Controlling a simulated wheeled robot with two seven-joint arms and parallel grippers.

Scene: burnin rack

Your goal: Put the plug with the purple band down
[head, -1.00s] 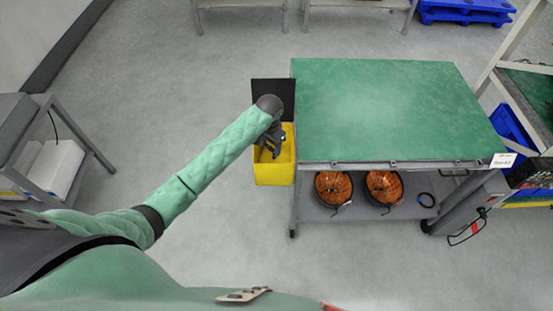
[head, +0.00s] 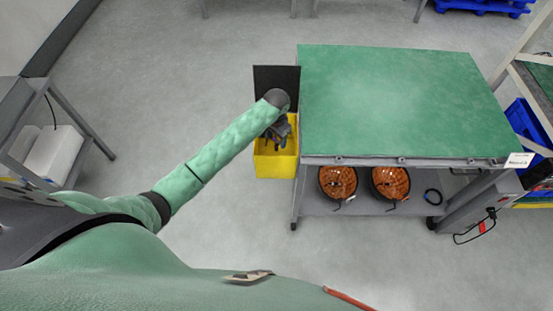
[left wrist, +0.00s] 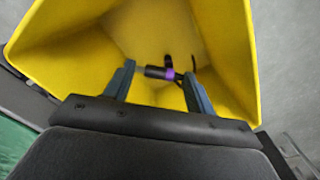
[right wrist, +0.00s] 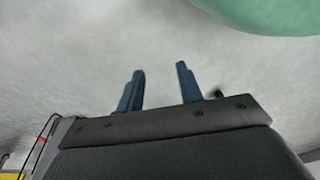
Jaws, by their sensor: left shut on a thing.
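The plug with the purple band (left wrist: 168,73) is a small dark piece between the fingertips of my left gripper (left wrist: 160,72). The gripper is shut on it, inside the mouth of a yellow bin (left wrist: 90,75). In the head view my left gripper (head: 276,138) reaches down into the yellow bin (head: 275,168) at the left side of the green-topped table; the plug cannot be made out there. My right gripper (right wrist: 160,72) shows in the right wrist view, its fingers apart and empty, over grey floor.
The green-topped table (head: 400,100) is bare on top. A dark panel (head: 276,76) stands upright behind the bin. Two orange coils (head: 338,182) lie on the table's lower shelf. A grey rack (head: 70,120) stands at the left, with open floor between.

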